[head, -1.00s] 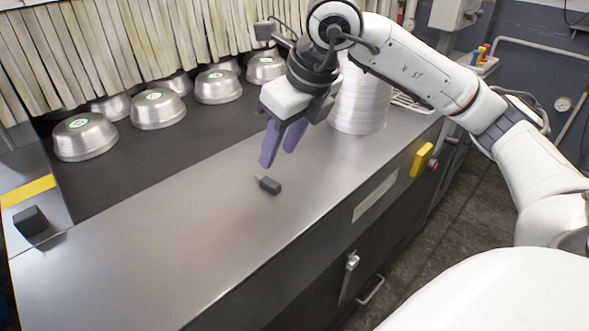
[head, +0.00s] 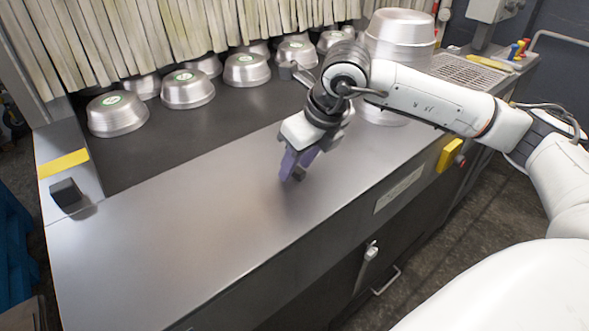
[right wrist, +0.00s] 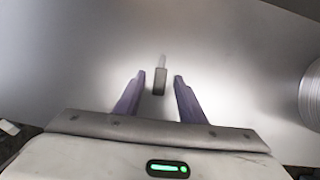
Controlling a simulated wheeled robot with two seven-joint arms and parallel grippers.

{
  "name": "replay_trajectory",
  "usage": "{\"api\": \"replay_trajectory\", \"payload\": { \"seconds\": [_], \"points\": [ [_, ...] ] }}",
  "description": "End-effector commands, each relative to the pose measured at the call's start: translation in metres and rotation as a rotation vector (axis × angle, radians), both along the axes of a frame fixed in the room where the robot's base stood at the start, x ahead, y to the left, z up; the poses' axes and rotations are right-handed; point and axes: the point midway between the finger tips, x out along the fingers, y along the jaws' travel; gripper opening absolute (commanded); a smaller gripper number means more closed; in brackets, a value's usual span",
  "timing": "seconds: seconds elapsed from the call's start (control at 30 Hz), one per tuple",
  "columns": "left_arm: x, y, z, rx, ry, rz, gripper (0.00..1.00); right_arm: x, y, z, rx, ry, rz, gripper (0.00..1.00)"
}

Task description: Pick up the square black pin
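The square black pin (head: 299,174) lies on the steel counter (head: 200,225), mostly hidden behind the purple fingers in the head view. In the right wrist view the pin (right wrist: 160,82) shows as a small dark block with a thin lighter stem pointing away from me. My right gripper (head: 296,170) points down at the pin. In the right wrist view my right gripper (right wrist: 158,82) is open, with the pin between its fingertips and a gap on either side. My left gripper is not in view.
Several metal pans (head: 187,90) stand on the dark belt behind the counter. A stack of pans (head: 400,40) stands behind my right arm. Another black block (head: 66,192) sits on the left ledge by a yellow strip (head: 63,163). The counter's left part is clear.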

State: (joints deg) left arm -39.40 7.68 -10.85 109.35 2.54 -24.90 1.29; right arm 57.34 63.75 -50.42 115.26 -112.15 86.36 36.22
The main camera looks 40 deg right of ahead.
Motion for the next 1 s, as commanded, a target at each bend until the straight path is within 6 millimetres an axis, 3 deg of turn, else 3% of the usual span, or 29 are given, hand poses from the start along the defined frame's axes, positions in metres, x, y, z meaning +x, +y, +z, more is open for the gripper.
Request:
{"api": "replay_trajectory", "payload": {
  "seconds": [0.03,0.2,0.57,1.0],
  "points": [
    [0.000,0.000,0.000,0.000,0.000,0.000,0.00,0.000,0.000,0.000,0.000,0.000,0.000,0.27],
    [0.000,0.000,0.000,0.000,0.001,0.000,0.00,0.000,0.000,0.000,0.000,0.000,0.000,0.00],
    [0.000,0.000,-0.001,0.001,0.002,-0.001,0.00,0.001,0.000,0.008,0.000,-0.003,0.000,0.00],
    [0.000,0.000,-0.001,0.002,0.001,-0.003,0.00,0.001,0.001,0.088,0.001,-0.004,0.002,0.00]
  ]
}}
